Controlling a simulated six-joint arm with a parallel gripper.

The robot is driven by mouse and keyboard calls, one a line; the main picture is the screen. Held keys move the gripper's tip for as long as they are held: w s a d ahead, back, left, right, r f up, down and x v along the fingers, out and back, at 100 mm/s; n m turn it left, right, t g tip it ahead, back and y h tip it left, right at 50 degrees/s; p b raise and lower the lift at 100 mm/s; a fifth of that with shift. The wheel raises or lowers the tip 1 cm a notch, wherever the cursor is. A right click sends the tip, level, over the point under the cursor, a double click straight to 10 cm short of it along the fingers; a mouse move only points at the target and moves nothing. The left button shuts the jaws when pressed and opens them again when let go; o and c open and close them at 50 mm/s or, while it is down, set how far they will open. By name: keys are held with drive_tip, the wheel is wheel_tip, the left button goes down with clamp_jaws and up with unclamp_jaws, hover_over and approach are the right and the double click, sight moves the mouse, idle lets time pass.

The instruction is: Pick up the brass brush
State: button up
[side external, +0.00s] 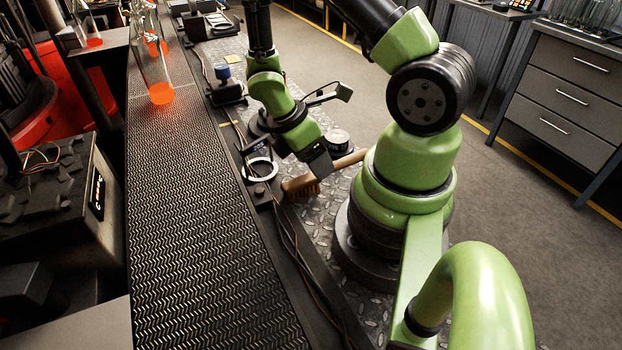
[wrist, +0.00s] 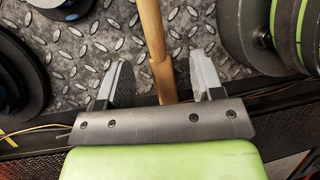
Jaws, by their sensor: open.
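The brass brush (side external: 301,187) lies on the diamond-plate floor beside the conveyor in the side external view. Its dark bristles hang under the wooden head, and its handle points right towards my base. My gripper (side external: 321,170) is just above the brush, where head and handle meet. In the wrist view the wooden handle (wrist: 151,28) runs between the two fingers of my gripper (wrist: 160,68). The fingers stand apart, with a gap on either side of the wood. The brush head is mostly hidden under the gripper body.
The conveyor belt (side external: 200,200) runs along the left, with a glowing glass bottle (side external: 160,90) on it. A round device (side external: 261,168) stands left of the gripper, and a round tin (side external: 338,138) behind the handle. Cables (side external: 290,240) lie along the belt's edge.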

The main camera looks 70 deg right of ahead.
drive_tip(key=shift+x, duration=1.7)
drive_tip(key=shift+w+d, duration=0.1)
drive_tip(key=shift+c, duration=0.2)
clamp_jaws()
